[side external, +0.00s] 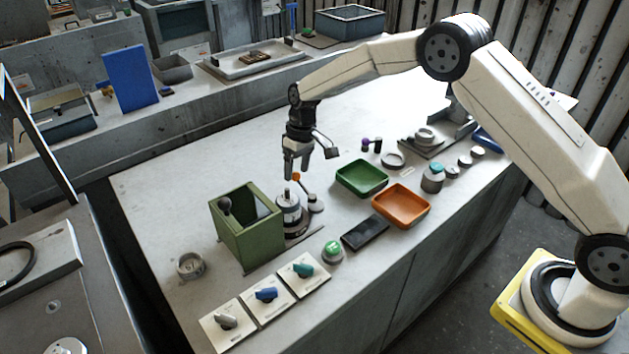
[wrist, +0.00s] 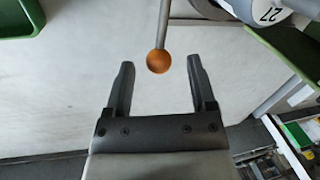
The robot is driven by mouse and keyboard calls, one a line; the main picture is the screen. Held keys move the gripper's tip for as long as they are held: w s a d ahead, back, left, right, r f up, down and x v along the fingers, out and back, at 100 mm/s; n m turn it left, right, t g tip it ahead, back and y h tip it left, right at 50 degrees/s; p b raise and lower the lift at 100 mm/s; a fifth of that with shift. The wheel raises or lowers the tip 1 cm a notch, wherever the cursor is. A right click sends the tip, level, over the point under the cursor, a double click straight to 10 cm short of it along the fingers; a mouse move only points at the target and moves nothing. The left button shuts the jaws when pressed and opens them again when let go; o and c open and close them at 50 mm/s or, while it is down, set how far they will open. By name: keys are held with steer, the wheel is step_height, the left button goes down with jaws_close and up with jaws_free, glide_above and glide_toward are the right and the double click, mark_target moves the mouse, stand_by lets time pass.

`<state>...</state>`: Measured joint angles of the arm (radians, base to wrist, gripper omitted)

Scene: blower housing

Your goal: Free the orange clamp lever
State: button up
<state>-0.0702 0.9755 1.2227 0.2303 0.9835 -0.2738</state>
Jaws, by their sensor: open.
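The orange clamp lever shows as an orange ball (side external: 296,176) at the end of a thin rod, beside the blower housing (side external: 290,208) on the table. In the wrist view the orange ball (wrist: 159,61) lies near the open end of my gripper, in line between the two fingertips, with its grey rod running up out of the picture. My gripper (side external: 297,172) points down close to the ball; in the wrist view its fingers (wrist: 160,65) are spread apart and empty. I cannot tell whether a finger touches the ball. The housing, marked 27, shows only partly in the wrist view.
A green open box (side external: 243,250) stands left of the housing. A green tray (side external: 361,179), an orange tray (side external: 400,222) and a dark pad (side external: 365,233) lie to the right. Knob plates (side external: 266,296) and a green button (side external: 333,248) are in front. The table behind my gripper is clear.

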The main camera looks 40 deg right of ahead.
step_height(320, 180, up, 6)
steer(key=d, duration=0.1)
steer(key=shift+w, duration=0.15)
steer(key=shift+d+r, duration=0.1)
stand_by(0.4)
steer(key=s+d+m+t+h, duration=0.1)
steer(key=s+d, duration=0.2)
steer(key=s, duration=1.1)
steer(key=s+d+m+t+h, duration=0.1)
steer(key=s+d+t, duration=0.1)
steer(key=s, duration=1.2)
steer(key=shift+s+d+r, duration=0.3)
steer(key=shift+d+r, duration=0.15)
steer(key=shift+d, duration=0.1)
